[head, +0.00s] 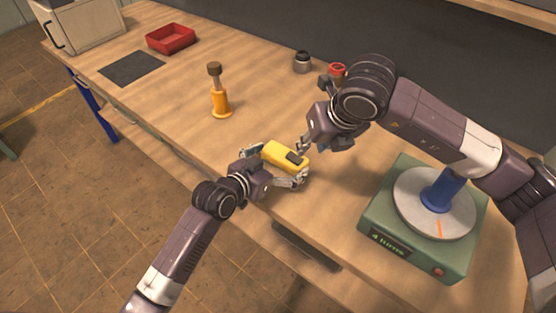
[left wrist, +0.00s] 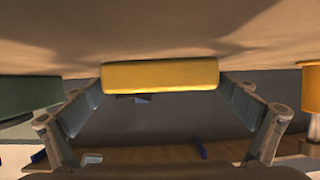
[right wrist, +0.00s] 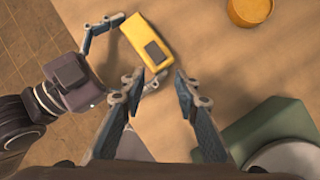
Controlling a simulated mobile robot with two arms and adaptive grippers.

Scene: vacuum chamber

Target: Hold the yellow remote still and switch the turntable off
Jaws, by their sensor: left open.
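The yellow remote (head: 283,155) lies on the bench near its front edge, with a dark patch on top (right wrist: 154,52). My left gripper (head: 274,164) is open, its fingers on either side of the remote; in the left wrist view the remote (left wrist: 160,75) spans the gap between the fingertips. Contact is hard to tell. My right gripper (head: 302,150) is at the remote's right end; in the right wrist view its fingertips (right wrist: 165,75) are apart with nothing between them. The turntable (head: 378,230) has a green base, pale disc, lit green display and red button (head: 438,271).
A blue post-like object (head: 441,192) stands on the disc. An orange-handled tool (head: 220,98) stands upright behind the remote. A red tray (head: 171,39), dark mat (head: 131,68), dark knob (head: 302,62) and red-topped part (head: 337,71) are farther back. The bench between tool and tray is clear.

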